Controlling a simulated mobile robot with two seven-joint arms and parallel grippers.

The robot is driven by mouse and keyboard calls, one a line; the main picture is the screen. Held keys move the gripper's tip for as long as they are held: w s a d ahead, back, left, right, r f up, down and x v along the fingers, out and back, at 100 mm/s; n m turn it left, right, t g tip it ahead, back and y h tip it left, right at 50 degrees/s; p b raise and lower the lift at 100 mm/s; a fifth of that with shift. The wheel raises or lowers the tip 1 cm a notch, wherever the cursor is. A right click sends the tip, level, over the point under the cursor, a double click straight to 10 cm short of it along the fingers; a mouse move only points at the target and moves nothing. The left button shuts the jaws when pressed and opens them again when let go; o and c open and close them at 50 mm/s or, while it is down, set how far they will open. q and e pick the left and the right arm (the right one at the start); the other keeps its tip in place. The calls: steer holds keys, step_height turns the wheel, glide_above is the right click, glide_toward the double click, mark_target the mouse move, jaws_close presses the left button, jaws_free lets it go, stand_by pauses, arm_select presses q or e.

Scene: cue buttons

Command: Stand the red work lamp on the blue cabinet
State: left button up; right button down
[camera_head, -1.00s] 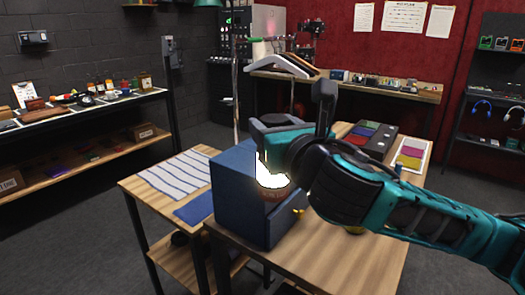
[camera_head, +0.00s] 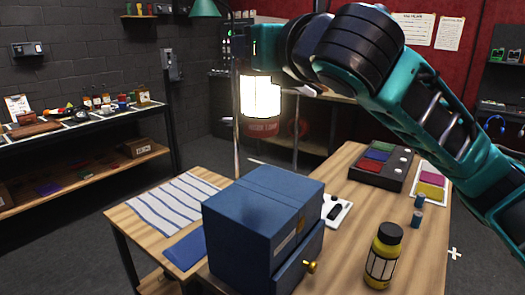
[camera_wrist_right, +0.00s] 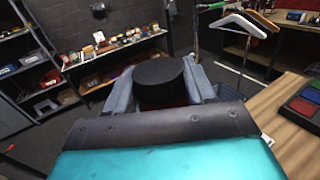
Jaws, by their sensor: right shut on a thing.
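The work lamp (camera_head: 262,102) glows white, with a dark red lower part that is hard to make out. It hangs roughly upright in my right gripper (camera_head: 258,66), above and behind the blue cabinet (camera_head: 240,225), with a visible gap. In the right wrist view the lamp's round black top (camera_wrist_right: 160,75) sits between the grey fingers of my right gripper (camera_wrist_right: 162,92), which are shut on it. The cabinet stands on the wooden table. Its flat top is bare, and its front drawer (camera_head: 300,262) with a brass knob sticks out a little. My left gripper is out of view.
A yellow bottle (camera_head: 383,255) and small blue cylinders (camera_head: 417,208) stand right of the cabinet. A dark tray of coloured pads (camera_head: 380,163) lies behind. A striped cloth (camera_head: 175,205) covers part of the left table. A coat hanger (camera_wrist_right: 240,22) shows in the wrist view.

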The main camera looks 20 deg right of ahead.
mark_target(269, 119)
step_height(269, 119, down, 10)
steer(key=shift+f, duration=0.15)
step_height(269, 119, down, 4)
steer(key=shift+b, duration=0.7)
steer(key=shift+f, duration=0.5)
steer(key=shift+f, duration=0.15)
steer(key=shift+c, duration=2.2)
jaws_free()
steer(key=shift+o, duration=0.3)
